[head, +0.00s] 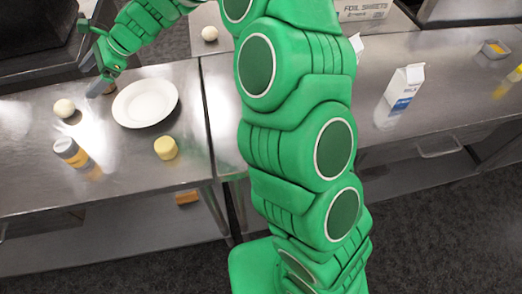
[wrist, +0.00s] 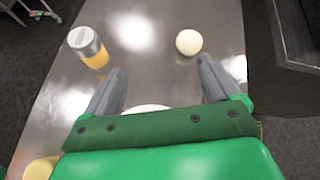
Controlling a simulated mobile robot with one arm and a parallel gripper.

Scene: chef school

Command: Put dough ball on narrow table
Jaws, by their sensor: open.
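A pale round ball that looks like dough (head: 64,108) rests on the left steel table (head: 25,180). It also shows in the wrist view (wrist: 189,42), ahead of my fingertips and nearer the right one. A second pale ball (head: 210,33) lies farther back, near the seam between the tables. I cannot tell which table is the narrow one.
A white plate (head: 146,103), a yellow cylinder (head: 166,147) and a bottle with a grey cap (head: 71,153) stand on the left table. The right steel table (head: 440,105) holds a milk carton (head: 402,92) and a foil box (head: 372,12). Its front has free room.

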